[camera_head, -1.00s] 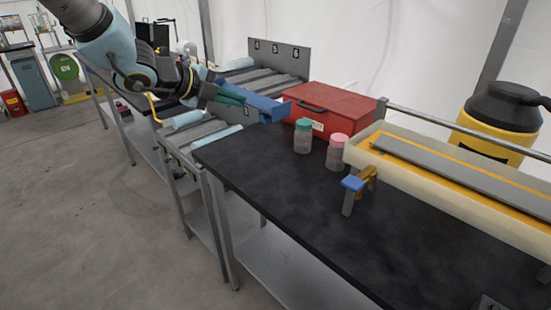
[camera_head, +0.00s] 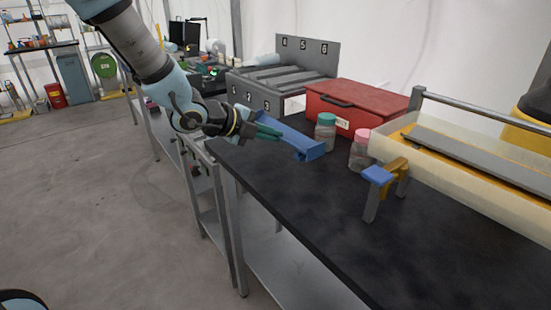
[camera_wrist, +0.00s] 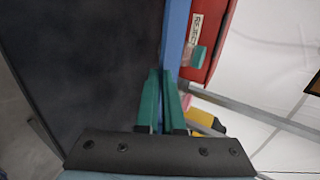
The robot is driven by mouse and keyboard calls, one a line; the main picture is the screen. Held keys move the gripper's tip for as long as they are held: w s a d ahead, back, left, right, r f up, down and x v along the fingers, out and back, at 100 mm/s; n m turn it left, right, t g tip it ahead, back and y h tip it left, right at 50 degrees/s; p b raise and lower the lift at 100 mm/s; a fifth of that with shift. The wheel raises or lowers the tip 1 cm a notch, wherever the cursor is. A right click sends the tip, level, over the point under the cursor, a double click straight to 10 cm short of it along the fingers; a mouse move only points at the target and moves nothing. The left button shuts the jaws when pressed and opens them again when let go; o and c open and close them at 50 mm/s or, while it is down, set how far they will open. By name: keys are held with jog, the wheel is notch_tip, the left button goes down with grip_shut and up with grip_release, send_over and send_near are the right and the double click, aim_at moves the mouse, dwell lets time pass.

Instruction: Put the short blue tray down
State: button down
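The short blue tray (camera_head: 292,138) is long and narrow and lies over the left end of the black tabletop, left of the jars. My gripper (camera_head: 272,133) has green fingers, shut on the tray's near side. In the wrist view, the green fingers (camera_wrist: 162,95) are close together at the edge of the blue tray (camera_wrist: 174,35), which runs away from them. The tray looks roughly level. I cannot tell whether its underside touches the black tabletop (camera_head: 290,195).
A green-lidded jar (camera_head: 325,132) and a pink-lidded jar (camera_head: 360,150) stand right of the tray. A red toolbox (camera_head: 355,108) is behind. The front of the tabletop is clear.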

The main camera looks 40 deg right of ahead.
aim_at(272, 166)
jog(key=shift+f, duration=2.75)
jog(key=shift+f, duration=0.15)
jog(key=c, duration=1.3)
grip_release()
jog(key=shift+r, duration=0.2)
jog(key=shift+w+a+r, duration=0.15)
jog(key=shift+a, duration=0.2)
jog(key=v, duration=1.1)
jog(key=shift+a, duration=0.1)
